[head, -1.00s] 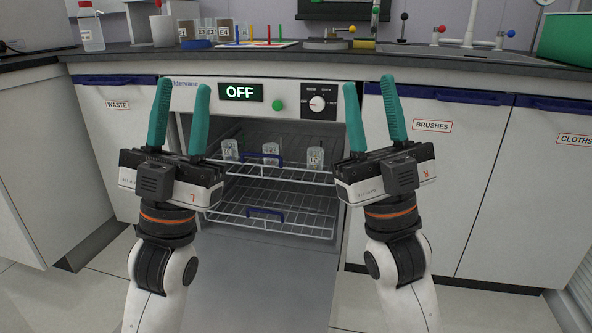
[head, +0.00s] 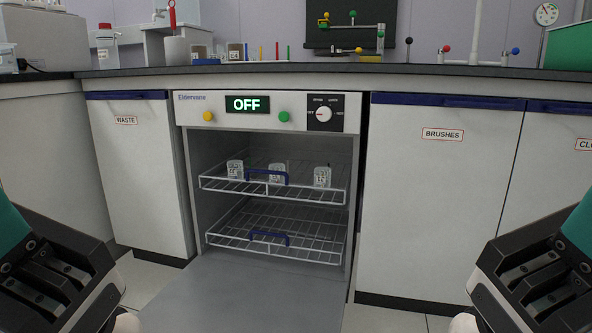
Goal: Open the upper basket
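The washer (head: 238,104) stands under the counter with its door (head: 250,295) folded down in front. The upper basket (head: 222,187) is a white wire rack inside the chamber, its front about level with the opening. It has a blue handle (head: 283,180) at its front, and three small clear glass vessels (head: 322,177) stand in it. My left gripper (head: 40,272) is at the lower left edge and my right gripper (head: 545,268) at the lower right edge. Both are well apart from the basket.
The lower basket (head: 320,254), with a blue handle (head: 269,238), sits below inside the chamber. The display reads OFF. The waste cupboard (head: 140,180) and the brushes cupboard (head: 435,200) flank the washer. The space above the lowered door is free.

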